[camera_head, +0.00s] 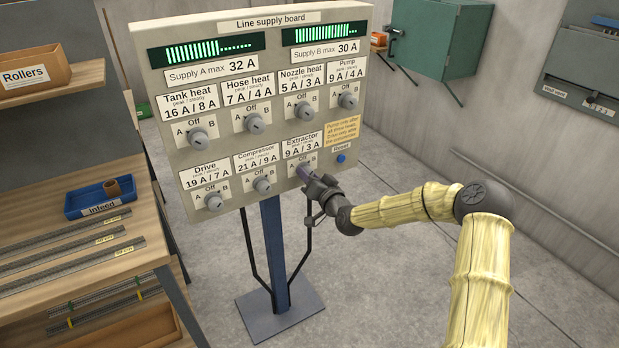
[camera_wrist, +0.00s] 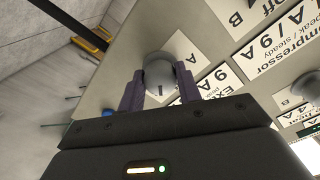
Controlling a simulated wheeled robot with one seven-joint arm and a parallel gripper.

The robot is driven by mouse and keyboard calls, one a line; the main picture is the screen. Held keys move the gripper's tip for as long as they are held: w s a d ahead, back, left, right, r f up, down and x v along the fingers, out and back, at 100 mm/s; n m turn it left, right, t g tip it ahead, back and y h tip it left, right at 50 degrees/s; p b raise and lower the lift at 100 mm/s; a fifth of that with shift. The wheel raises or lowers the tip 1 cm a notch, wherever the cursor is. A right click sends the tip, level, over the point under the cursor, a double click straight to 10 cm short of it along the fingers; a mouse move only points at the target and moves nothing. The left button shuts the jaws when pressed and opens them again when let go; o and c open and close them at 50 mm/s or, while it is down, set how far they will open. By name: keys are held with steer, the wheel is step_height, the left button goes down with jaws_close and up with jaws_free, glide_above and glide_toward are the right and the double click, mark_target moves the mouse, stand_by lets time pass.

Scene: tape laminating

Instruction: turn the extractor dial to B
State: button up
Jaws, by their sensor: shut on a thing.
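The line supply board (camera_head: 362,100) stands upright and carries several grey dials with A, Off and B marks. The extractor dial (camera_wrist: 160,72) is at its lower right, under the label Extractor 9 A / 3 A (camera_head: 301,146). My gripper (camera_wrist: 158,92) is shut on this dial, with one purple finger on each side of it. In the head view my gripper (camera_head: 304,174) covers most of the dial, so I cannot tell where its pointer stands. The A mark (camera_wrist: 192,57) shows beside the dial in the wrist view; its B mark is hidden there.
The compressor dial (camera_head: 262,185) is just left of my gripper, and the blue Reset button (camera_head: 341,158) is to the right. The pump dial (camera_head: 348,101) is above. A wooden bench (camera_head: 60,235) stands at left. Floor to the right is open.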

steer(key=o, duration=1)
steer(key=shift+d, duration=0.1)
steer(key=b+v, duration=0.2)
steer(key=v, duration=1.5)
steer(key=shift+d, duration=0.15)
